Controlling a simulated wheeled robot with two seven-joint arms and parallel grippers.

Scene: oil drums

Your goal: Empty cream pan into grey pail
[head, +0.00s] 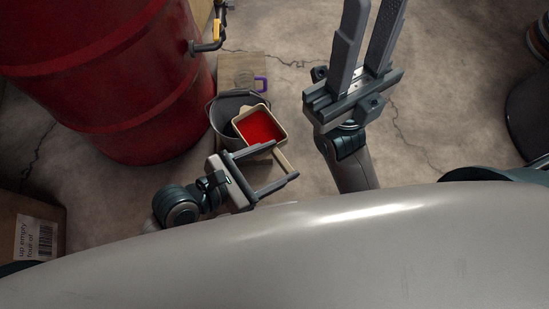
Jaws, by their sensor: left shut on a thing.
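The cream pan (240,126) holds red liquid (259,126) across its bottom. The pan hides much of the pail's inside. My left gripper (287,160) is shut on the pan's handle (281,158), at the pan's lower right. My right gripper (375,5) is raised to the right of the pan, its fingers apart with nothing visible between them.
A large red drum (100,80) with a tap (207,46) stands left of the pail. Behind the pail lies a wooden board (240,66) with a purple handle-like thing (261,84). A cardboard box (38,225) is at lower left. Dark round objects stand at the right edge.

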